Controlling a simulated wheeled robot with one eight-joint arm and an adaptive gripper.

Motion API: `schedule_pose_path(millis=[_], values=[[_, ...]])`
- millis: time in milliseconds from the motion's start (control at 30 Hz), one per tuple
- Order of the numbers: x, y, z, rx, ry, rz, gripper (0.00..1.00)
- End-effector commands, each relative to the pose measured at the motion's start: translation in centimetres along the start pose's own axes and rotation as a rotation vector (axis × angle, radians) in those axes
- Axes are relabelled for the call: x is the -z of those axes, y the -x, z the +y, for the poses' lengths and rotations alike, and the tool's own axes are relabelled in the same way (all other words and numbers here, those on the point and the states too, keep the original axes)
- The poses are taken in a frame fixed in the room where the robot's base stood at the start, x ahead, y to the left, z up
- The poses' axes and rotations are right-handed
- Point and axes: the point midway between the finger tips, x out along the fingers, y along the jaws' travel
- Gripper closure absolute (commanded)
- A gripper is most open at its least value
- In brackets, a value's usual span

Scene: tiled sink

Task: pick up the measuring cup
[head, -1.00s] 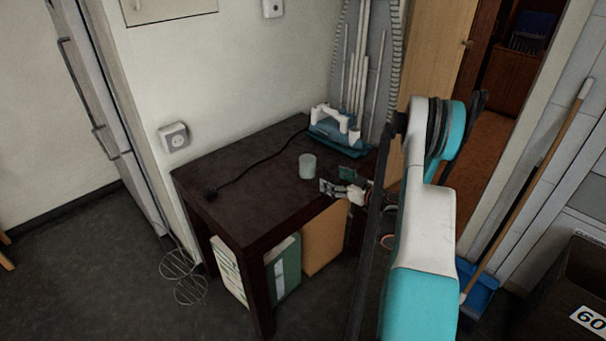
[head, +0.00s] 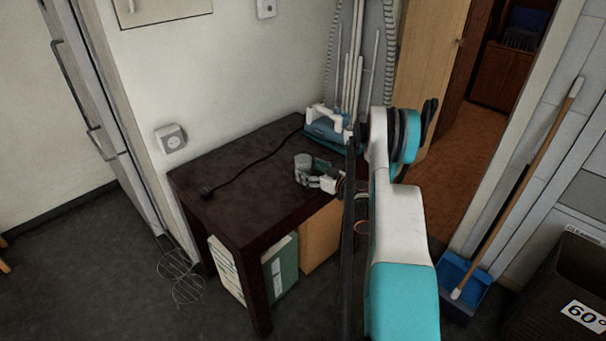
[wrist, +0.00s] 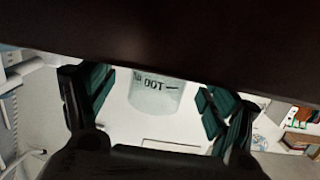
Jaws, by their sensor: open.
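The measuring cup (head: 302,162) is a small, pale, translucent cup standing on the dark table near its right side. In the wrist view the cup (wrist: 158,95) shows dark printed markings and lies between the two green-padded fingers. My gripper (head: 311,173) is open at the cup, with a finger on either side of it. In the wrist view there is a gap between the cup and each finger of my gripper (wrist: 155,100). The fingers hide part of the cup in the head view.
The dark table (head: 240,185) is mostly clear to the left of the cup. A blue and white iron (head: 326,128) stands behind it, its black cord (head: 245,172) running left across the tabletop. An ironing board (head: 372,50) leans against the wall behind.

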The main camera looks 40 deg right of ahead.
Motion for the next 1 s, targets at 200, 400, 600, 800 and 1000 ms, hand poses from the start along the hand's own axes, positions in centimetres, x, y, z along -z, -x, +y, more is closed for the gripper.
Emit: schedule_pose_path(millis=[200, 400, 600, 800, 1000], values=[[-0.3, -3.3, -0.3, 0.003, 0.000, 0.000, 0.22], [-0.1, -3.8, -0.1, 0.000, -0.001, 0.000, 0.22], [0.0, -3.8, -0.2, 0.000, -0.001, 0.000, 0.49], [0.0, -3.7, -0.2, 0.000, -0.001, 0.000, 0.75], [0.0, -3.7, -0.2, 0.000, 0.000, 0.000, 0.75]])
